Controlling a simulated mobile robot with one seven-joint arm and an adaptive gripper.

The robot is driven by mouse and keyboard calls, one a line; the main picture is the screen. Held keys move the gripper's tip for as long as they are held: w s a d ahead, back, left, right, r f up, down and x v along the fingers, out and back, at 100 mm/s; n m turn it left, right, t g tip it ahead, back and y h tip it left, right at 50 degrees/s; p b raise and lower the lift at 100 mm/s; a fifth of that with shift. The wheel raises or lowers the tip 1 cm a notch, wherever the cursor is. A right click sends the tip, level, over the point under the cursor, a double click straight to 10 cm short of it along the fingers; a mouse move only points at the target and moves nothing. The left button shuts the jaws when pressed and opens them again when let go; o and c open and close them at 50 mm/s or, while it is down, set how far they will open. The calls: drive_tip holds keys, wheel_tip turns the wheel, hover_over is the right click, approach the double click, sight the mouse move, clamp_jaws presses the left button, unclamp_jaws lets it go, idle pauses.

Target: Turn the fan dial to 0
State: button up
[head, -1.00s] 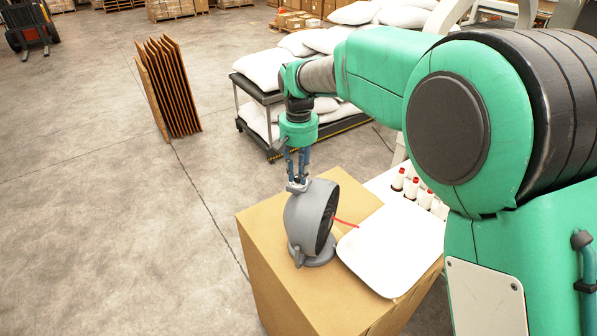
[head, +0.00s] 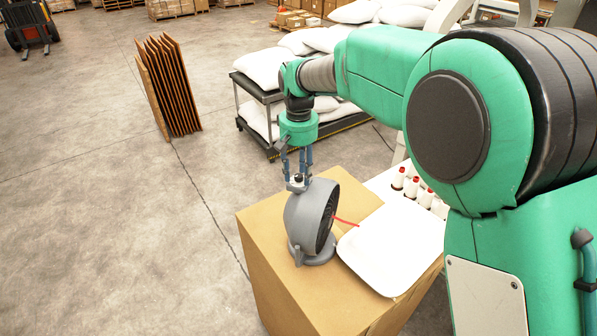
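The grey desk fan (head: 306,222) stands upright on the cardboard box, its dark grille facing right. A small dark dial (head: 298,178) shows on top of the fan, between my fingers. My gripper (head: 298,183) points straight down over the top of the fan, with its fingers spread on either side of the dial. The fingers look open and apart from the dial. The dial's markings are too small to read, so its setting cannot be told.
The cardboard box (head: 262,235) also bears a white tray (head: 395,250) right of the fan. A red cord (head: 346,221) lies between them. White bottles with red caps (head: 412,187) stand behind the tray. A cart with white pillows (head: 262,68) stands beyond.

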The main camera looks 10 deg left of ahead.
sight(298, 175)
wheel_tip(298, 175, up, 12)
idle(0.7)
idle(0.4)
drive_tip(key=s+d+f+m+t+b, duration=0.1)
drive_tip(key=s+d+t+b, duration=0.1)
drive_tip(key=s+d+b, duration=0.55)
drive_tip(key=s+d+f+m+t+b, duration=0.1)
drive_tip(key=s+d+f+b, duration=0.1)
drive_tip(key=s+d, duration=0.95)
drive_tip(key=s+d+f+m+t+b, duration=0.2)
drive_tip(key=s+d+f+b, duration=0.5)
drive_tip(key=s+d+f, duration=0.8)
drive_tip(key=shift+s+f+m+t, duration=0.15)
drive_tip(key=shift+s+m+t, duration=0.1)
drive_tip(key=shift+m+t, duration=0.05)
